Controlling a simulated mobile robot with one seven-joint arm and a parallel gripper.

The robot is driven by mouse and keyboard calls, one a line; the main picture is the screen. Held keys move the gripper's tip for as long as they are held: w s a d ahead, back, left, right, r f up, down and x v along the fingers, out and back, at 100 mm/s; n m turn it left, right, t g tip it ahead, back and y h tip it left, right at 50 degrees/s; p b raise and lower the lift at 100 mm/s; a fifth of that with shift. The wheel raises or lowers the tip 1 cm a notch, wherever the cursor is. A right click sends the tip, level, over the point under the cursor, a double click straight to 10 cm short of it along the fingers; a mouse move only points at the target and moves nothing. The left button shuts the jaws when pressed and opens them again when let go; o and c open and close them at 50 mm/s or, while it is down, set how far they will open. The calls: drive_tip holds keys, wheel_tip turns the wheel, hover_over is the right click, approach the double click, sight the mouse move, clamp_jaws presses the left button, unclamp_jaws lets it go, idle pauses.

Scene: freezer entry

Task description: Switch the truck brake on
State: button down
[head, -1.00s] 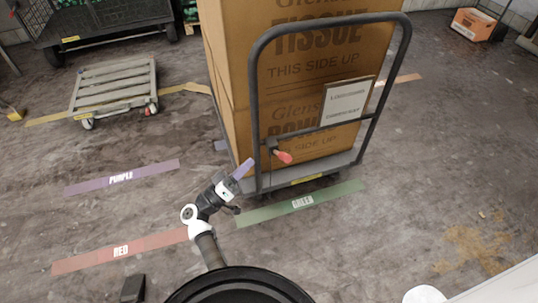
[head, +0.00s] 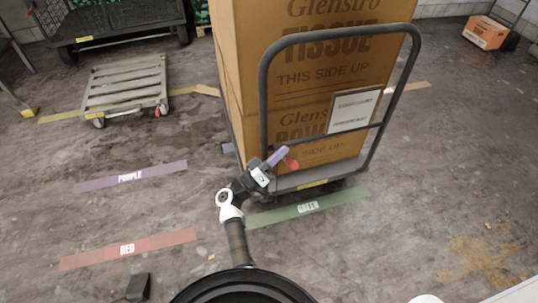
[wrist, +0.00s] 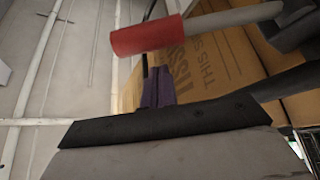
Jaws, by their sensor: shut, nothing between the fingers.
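The platform truck (head: 266,112) stands ahead with a dark tubular push handle. Its brake lever has a red grip (head: 292,163), low on the left side of the handle frame. My gripper (head: 279,156) has purple fingers, is shut and empty, and lies beside the red grip, partly hiding the lever. In the wrist view the red grip (wrist: 147,36) lies across the upper middle, on a grey rod running right. The purple fingertips (wrist: 158,86) are just below it in the picture. I cannot tell whether they touch it.
Large tissue cartons (head: 318,80) are stacked on the truck. A sign (head: 354,111) hangs on its handle. Green tape (head: 340,199), purple tape (head: 100,183) and red tape (head: 165,242) mark the floor. A low wooden dolly (head: 125,85) stands left. The floor to the right is mostly clear.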

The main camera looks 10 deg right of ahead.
drive_tip(key=shift+s+d+f, duration=0.25)
drive_tip(key=shift+s+f, duration=0.5)
drive_tip(key=shift+f, duration=0.1)
drive_tip(key=shift+f, duration=0.15)
drive_tip(key=shift+s+f+m+g+b, duration=0.2)
drive_tip(key=shift+s+m+g+b, duration=0.1)
drive_tip(key=shift+m+b, duration=0.2)
drive_tip(key=s+f+m+g+h+b, duration=0.3)
drive_tip(key=f+m+g+b, duration=0.1)
drive_tip(key=f+m+b, duration=0.3)
drive_tip(key=shift+f+m+g+b, duration=0.4)
drive_tip(key=shift+m+b, duration=0.4)
drive_tip(key=shift+b, duration=0.1)
drive_tip(key=shift+s, duration=0.1)
